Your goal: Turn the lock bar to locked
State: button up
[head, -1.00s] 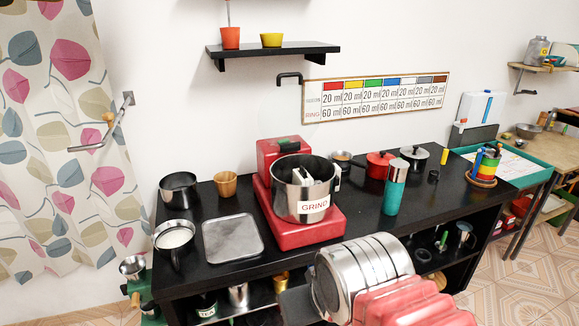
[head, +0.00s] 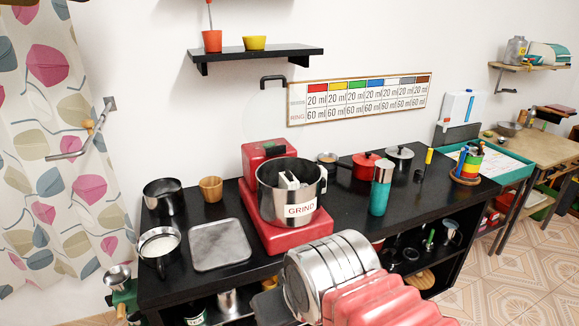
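I cannot pick out a lock bar with certainty. A metal bar with a wooden knob (head: 88,126) is mounted on the wall at the left, by the patterned curtain, in the head view. A black bent handle (head: 272,80) is on the wall under the shelf. My arm, silver and red, fills the bottom middle. A dark part at its left end, perhaps my gripper (head: 268,306), is cut off by the frame edge and partly hidden. Its fingers cannot be made out. It is well apart from both wall pieces.
A black table (head: 335,205) carries a red machine with a steel pot marked GRIND (head: 300,211), a grey tray (head: 220,245), black pots, a teal flask (head: 381,188) and a red pot (head: 366,167). A teal tray (head: 505,168) lies right. Patterned floor (head: 520,255) shows at lower right.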

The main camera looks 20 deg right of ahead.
aim_at(288, 172)
jog(key=i, duration=0.95)
